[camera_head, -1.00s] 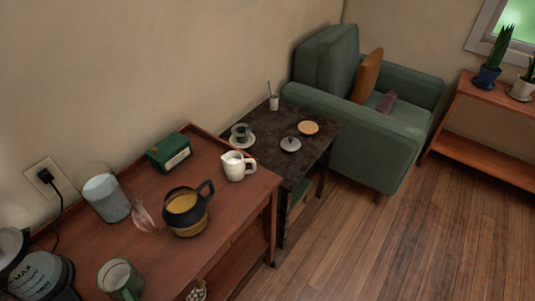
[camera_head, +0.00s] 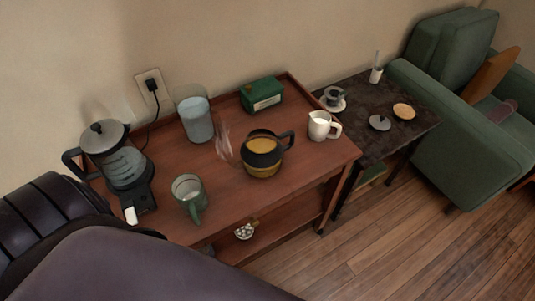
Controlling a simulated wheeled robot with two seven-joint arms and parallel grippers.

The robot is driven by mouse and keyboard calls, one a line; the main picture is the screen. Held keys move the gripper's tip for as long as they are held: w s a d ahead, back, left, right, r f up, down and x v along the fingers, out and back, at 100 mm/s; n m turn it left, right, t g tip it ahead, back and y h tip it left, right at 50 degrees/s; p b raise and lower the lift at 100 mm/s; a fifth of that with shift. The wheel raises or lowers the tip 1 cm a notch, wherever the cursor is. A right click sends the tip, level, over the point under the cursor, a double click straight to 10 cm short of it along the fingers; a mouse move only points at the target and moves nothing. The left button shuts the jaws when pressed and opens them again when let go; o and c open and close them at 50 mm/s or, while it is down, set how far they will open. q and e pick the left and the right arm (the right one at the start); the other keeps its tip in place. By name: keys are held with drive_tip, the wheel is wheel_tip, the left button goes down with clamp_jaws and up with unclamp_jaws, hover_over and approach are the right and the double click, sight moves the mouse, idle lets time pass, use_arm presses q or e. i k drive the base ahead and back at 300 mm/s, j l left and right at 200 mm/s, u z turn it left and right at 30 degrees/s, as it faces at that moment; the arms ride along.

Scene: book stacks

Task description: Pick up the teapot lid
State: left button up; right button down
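A small grey round lid with a knob (camera_head: 380,122) lies on the dark side table (camera_head: 365,90) at the right. It lies between a cup on a saucer and a round tan item. An open-topped black and yellow pot (camera_head: 262,155) stands on the reddish wooden table (camera_head: 290,184), to the left of the lid. Its handle points right. Neither of my grippers is in view.
On the wooden table are a coffee maker (camera_head: 118,160), a green mug (camera_head: 188,197), a glass container (camera_head: 196,120), a green box (camera_head: 262,93) and a white pitcher (camera_head: 321,126). A green armchair (camera_head: 445,125) stands right. A large dark shape (camera_head: 150,265) fills the lower left.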

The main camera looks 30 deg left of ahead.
sight(380, 122)
drive_tip(key=u, duration=0.7)
drive_tip(key=i+l+u, duration=0.15)
drive_tip(key=l+u, duration=0.2)
drive_tip(key=l, duration=0.15)
drive_tip(key=l+u, duration=0.75)
drive_tip(key=l, duration=0.35)
